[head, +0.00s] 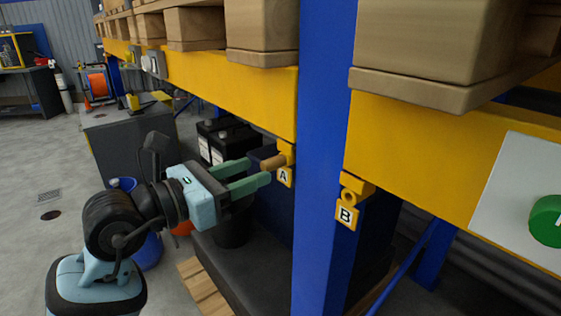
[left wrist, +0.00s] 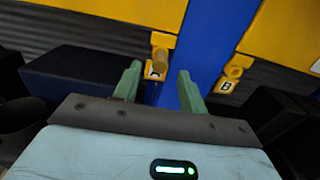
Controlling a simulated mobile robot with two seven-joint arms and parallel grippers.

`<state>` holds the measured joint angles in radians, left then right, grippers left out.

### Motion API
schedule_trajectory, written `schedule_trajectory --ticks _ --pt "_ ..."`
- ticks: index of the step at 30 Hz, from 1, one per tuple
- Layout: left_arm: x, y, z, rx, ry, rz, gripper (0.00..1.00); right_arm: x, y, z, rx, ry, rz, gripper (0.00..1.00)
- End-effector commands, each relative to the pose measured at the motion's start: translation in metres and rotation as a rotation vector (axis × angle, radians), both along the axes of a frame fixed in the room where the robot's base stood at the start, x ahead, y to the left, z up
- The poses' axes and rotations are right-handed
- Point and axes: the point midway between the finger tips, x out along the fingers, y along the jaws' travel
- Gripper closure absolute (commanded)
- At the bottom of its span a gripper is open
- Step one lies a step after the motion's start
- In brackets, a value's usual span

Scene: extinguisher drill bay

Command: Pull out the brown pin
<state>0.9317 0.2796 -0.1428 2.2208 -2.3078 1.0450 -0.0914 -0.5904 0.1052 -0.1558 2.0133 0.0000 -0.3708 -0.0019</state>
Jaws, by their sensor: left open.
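The brown pin (head: 272,162) sticks out of a yellow bracket at tag A (head: 284,178) on the yellow beam, just left of the blue post. It also shows in the left wrist view (left wrist: 159,54), above tag A and ahead of the fingertips. My left gripper (head: 258,172) is open, with its green fingers pointing at the pin. In the head view the pin appears at the fingertips, between the finger ends; I cannot tell whether they touch it. The left gripper shows in the left wrist view too (left wrist: 158,80). My right gripper is not in view.
A second yellow bracket with an empty ring and tag B (head: 346,216) hangs right of the blue post (head: 325,130). Wooden crates (head: 262,30) rest above the yellow beam (head: 215,85). A white panel with a green button (head: 546,220) is at far right. Grey floor is open at left.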

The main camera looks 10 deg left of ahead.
Motion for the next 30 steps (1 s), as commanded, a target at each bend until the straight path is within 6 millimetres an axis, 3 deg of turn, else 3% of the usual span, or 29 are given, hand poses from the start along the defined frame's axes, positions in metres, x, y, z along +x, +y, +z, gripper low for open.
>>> schedule_trajectory --ticks 12,30 --pt "0.031 -0.028 0.001 -0.001 -0.001 0.000 0.58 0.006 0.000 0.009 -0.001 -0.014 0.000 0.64" --pt "0.034 -0.031 0.000 0.000 0.000 0.000 0.58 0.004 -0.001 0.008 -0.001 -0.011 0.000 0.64"
